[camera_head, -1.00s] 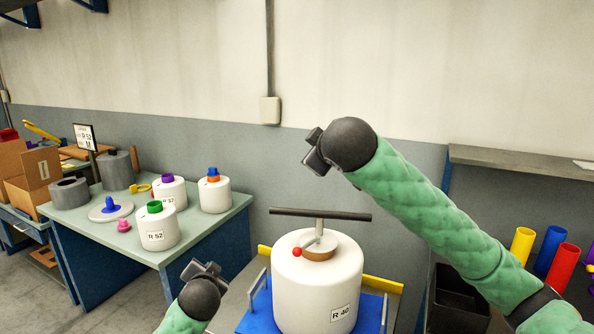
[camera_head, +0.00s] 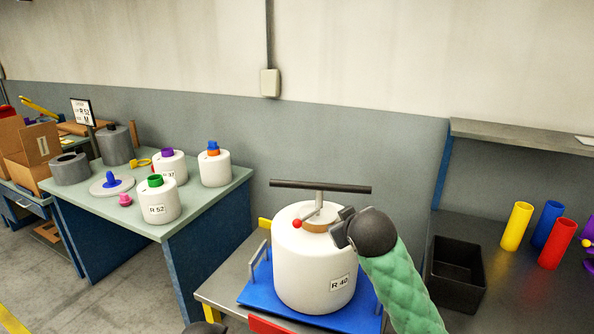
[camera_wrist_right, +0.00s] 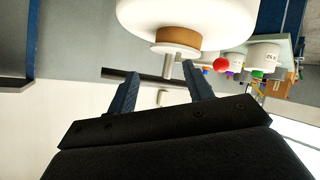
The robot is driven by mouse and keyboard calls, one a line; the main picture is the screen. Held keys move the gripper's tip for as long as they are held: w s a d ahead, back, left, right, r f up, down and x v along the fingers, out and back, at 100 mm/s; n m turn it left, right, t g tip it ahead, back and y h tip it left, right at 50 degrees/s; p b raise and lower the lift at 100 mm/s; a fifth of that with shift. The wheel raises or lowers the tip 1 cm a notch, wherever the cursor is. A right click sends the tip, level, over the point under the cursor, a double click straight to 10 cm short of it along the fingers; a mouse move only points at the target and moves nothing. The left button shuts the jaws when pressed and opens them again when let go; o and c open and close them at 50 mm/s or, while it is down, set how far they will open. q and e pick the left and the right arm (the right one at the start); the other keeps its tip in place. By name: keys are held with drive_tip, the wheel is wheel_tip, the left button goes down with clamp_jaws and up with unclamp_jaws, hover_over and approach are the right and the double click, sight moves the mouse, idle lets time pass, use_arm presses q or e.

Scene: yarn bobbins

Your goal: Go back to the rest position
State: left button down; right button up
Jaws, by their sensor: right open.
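My right gripper (camera_head: 343,226) is beside the upper right side of the big white bobbin (camera_head: 300,275) labelled R 40 in the head view. In the right wrist view its two fingers (camera_wrist_right: 160,92) are apart with nothing between them. The bobbin, its brown core (camera_wrist_right: 180,36) and the dark bar (camera_wrist_right: 150,76) show beyond the fingers. I cannot tell whether the gripper touches the bobbin. Of my left arm only a dark rounded bit shows at the bottom edge of the head view; its fingers are out of view.
The bobbin stands on a blue tray (camera_head: 258,304) on a grey table (camera_head: 217,291), under a T-shaped bar (camera_head: 320,187) with a red knob (camera_head: 297,223). A black bin (camera_head: 457,274) and coloured tubes (camera_head: 517,227) are at right. A green-topped table (camera_head: 226,199) with smaller bobbins stands left.

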drive_tip(key=s+d+f+m+g, duration=0.1)
drive_tip(key=s+d+f+g, duration=0.1)
drive_tip(key=s+f, duration=0.6)
drive_tip(key=s+d+f+m+g, duration=0.1)
drive_tip(key=s+f+g, duration=0.15)
drive_tip(key=f, duration=0.85)
drive_tip(key=s+d+f+m+g, duration=0.1)
drive_tip(key=s+d+f, duration=0.1)
drive_tip(key=s+f, duration=0.6)
use_arm(q)
drive_tip(key=s+d+f+g, duration=0.1)
drive_tip(key=s+f, duration=0.4)
drive_tip(key=s, duration=0.4)
drive_tip(key=s+d+f+n+g+h, duration=0.1)
drive_tip(key=s+f+g, duration=0.1)
drive_tip(key=s+f, duration=0.4)
drive_tip(key=s+d+f+g, duration=0.1)
drive_tip(key=s+f, duration=0.5)
drive_tip(key=s, duration=0.7)
drive_tip(key=shift+d+n+g, duration=0.3)
drive_tip(key=shift+d+g, duration=0.1)
drive_tip(key=shift+g, duration=0.3)
use_arm(e)
drive_tip(key=s+f+g, duration=0.2)
drive_tip(key=s+f, duration=0.7)
drive_tip(key=s, duration=0.2)
drive_tip(key=s+a+f+m+g, duration=0.1)
drive_tip(key=s+f+g, duration=0.2)
drive_tip(key=s+f, duration=0.6)
drive_tip(key=s, duration=0.3)
